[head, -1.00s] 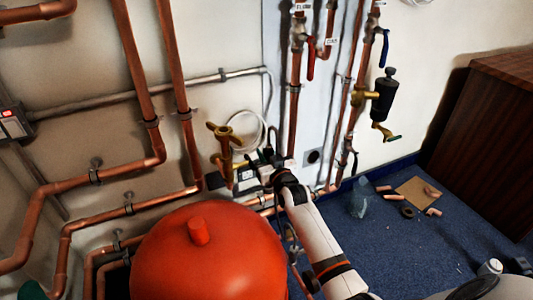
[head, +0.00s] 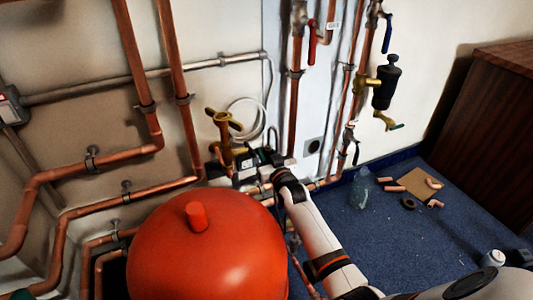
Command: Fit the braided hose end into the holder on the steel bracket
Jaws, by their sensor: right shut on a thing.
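My right arm comes in from the lower right. Its dark gripper (head: 243,167) is at the pipework by the wall, just below the brass valve (head: 225,130) and behind the red vessel. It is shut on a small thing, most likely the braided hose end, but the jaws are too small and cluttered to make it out. I cannot pick out the steel bracket or its holder among the fittings there. My left gripper is not in view.
The round red vessel (head: 207,255) stands close in front, left of my right arm. Copper pipes (head: 180,100) run along the wall. A white coil (head: 246,112) hangs behind the brass valve. Pipe offcuts and a brown sheet (head: 416,187) lie on the blue floor at right.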

